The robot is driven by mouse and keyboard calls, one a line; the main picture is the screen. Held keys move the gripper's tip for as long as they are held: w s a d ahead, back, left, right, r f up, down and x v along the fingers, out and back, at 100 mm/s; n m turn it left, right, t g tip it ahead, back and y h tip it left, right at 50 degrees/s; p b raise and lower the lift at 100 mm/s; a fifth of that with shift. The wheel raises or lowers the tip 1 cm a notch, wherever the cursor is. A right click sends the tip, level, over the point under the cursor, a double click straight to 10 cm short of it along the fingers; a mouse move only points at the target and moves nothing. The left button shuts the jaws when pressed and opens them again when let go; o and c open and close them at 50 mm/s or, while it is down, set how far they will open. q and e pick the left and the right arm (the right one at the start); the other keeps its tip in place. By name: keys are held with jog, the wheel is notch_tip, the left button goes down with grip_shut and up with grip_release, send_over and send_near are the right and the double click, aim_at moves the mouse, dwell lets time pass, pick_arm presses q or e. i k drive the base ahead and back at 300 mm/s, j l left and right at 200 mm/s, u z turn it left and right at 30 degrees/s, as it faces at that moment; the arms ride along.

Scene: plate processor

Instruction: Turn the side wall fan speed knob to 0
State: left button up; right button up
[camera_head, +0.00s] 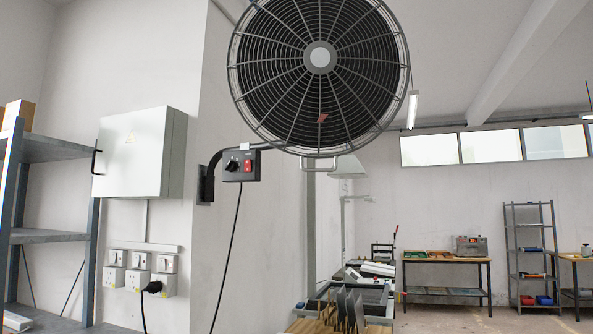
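The wall fan (319,95) is a large round caged fan at the top centre of the head view. Its dark control box (240,166) hangs below left of the cage on a bracket. The black speed knob (232,165) is on the left of the box face, beside a red switch (248,165). The knob is too small to read its setting. Neither of my grippers is in view.
A grey electrical cabinet (141,152) with a black handle and several sockets (138,280) are on the wall at left. A metal shelf (48,236) stands at far left. A black cable (226,258) hangs below the control box. Workbenches stand at the back right.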

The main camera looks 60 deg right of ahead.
aim_at(231, 166)
jog(key=z, duration=1.5)
jog(key=i+l+u, duration=0.1)
jog(key=i+l, duration=0.25)
jog(key=i, duration=0.2)
